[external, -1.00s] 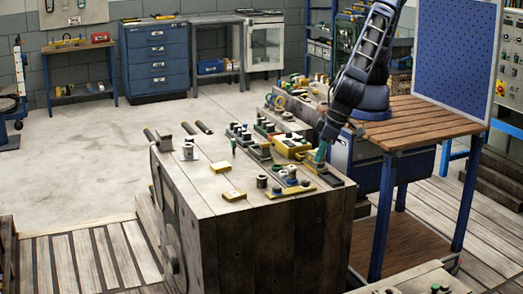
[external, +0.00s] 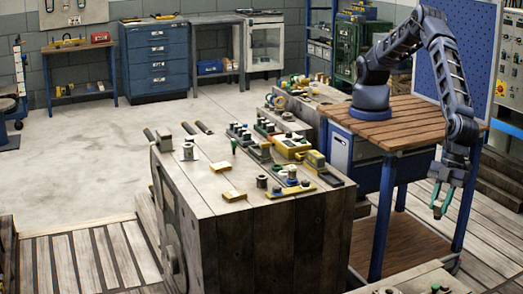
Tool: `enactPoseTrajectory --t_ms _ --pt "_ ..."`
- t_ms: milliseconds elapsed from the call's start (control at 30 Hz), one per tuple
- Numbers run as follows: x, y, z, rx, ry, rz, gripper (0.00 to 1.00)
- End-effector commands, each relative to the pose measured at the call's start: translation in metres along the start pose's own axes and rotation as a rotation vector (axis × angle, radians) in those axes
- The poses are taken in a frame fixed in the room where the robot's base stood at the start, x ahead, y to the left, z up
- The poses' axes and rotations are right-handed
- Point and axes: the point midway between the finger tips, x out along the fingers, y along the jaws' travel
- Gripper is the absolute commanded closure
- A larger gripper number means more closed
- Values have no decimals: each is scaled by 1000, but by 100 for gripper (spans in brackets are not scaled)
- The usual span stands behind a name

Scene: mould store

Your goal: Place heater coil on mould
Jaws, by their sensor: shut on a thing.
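I cannot tell which thing is the mould.
The big wooden block (external: 240,240) has bare top between its fittings. The wooden table (external: 405,120) under my arm base has a blue leg (external: 383,220) close to my gripper's left. Another surface (external: 420,281) with small parts lies at the front right.

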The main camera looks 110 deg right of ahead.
Motion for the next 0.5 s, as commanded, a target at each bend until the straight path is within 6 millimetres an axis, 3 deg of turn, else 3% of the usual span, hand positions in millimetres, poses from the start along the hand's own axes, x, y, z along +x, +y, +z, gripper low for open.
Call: enactPoseTrajectory --t_ms 100,233,500 --pt "-1 -16 7 -36 3 -16 100" --pt "9 -21 14 -49 3 -20 100" --pt "60 -20 35 -50 2 -19 100"
